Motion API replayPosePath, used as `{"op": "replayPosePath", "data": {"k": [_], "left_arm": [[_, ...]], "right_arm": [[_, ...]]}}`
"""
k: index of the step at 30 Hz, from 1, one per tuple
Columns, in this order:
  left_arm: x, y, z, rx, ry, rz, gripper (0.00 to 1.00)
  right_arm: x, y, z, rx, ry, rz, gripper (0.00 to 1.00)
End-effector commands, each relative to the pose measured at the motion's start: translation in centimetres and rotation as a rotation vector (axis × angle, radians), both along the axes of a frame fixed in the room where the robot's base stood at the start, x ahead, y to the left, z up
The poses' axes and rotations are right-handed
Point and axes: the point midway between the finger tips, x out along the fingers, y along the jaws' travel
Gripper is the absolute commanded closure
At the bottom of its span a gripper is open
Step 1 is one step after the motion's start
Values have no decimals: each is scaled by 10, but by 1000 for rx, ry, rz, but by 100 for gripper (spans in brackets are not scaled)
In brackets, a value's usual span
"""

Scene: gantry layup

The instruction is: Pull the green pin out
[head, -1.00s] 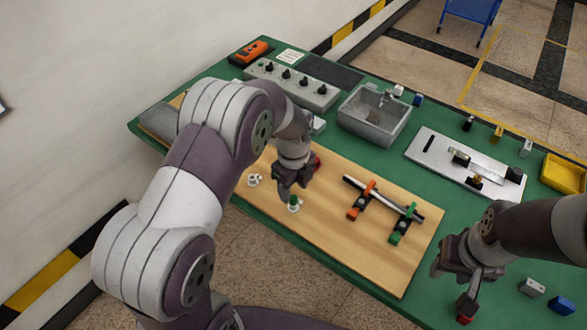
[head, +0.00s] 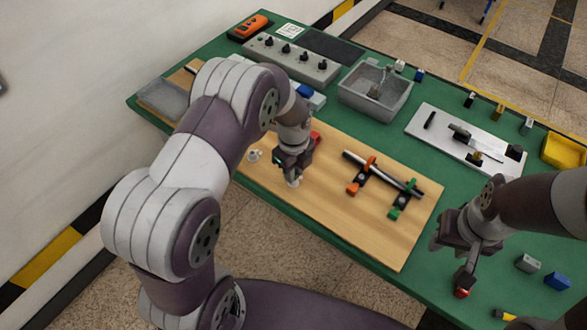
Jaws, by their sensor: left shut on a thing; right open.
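My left gripper (head: 293,172) is over the wooden board, pointing down. It is shut on the green pin, which its fingers hide. A small white holder (head: 294,183) shows just below the fingertips; whether the pin is still seated in it cannot be told. A second white holder (head: 254,156) stands to the left on the board. My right gripper (head: 465,284) is open and empty over the green table's front right part, far from the pin.
A grey bin (head: 350,100), a switch box (head: 290,62), a metal plate (head: 430,145) and a yellow tray (head: 563,150) stand further back. Small blocks (head: 528,263) lie at right.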

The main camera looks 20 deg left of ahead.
Motion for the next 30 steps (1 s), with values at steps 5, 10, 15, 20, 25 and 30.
{"op": "replayPosePath", "data": {"k": [5,10,15,20,25,30], "left_arm": [[0,0,5,0,-1,0,100],[1,0,12,0,-2,0,100],[1,0,17,0,-2,0,100],[0,0,23,0,-1,0,100],[0,0,28,0,-1,0,100],[0,0,34,0,-1,0,100]], "right_arm": [[0,0,5,0,0,0,57],[0,0,11,0,0,0,57],[0,0,16,0,0,0,57],[0,0,22,0,0,0,57],[0,0,27,0,0,0,57],[0,0,32,0,0,0,57]]}}
